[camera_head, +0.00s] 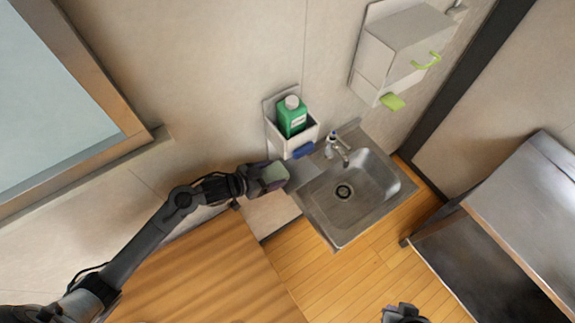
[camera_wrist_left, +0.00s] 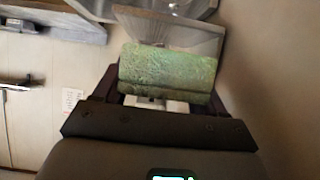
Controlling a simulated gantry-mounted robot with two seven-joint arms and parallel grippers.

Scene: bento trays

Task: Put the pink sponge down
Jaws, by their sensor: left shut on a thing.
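My left gripper (camera_head: 268,176) is shut on a sponge (camera_head: 274,173), which looks green rather than pink. The sponge also shows in the left wrist view (camera_wrist_left: 167,72), lying across between the two fingers. No pink sponge is clearly visible. The gripper is at the left edge of the metal sink (camera_head: 375,205), beside a flat grey ledge (camera_head: 310,181). In the left wrist view, a flat grey panel (camera_wrist_left: 190,36) lies just beyond the sponge. A dark part at the bottom edge of the head view seems to be my right gripper (camera_head: 403,314); its fingers are unclear.
A faucet (camera_head: 339,148) stands at the sink's back. A wall dispenser (camera_head: 400,45) is upper right. A wooden top (camera_head: 210,275) lies below my left arm.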

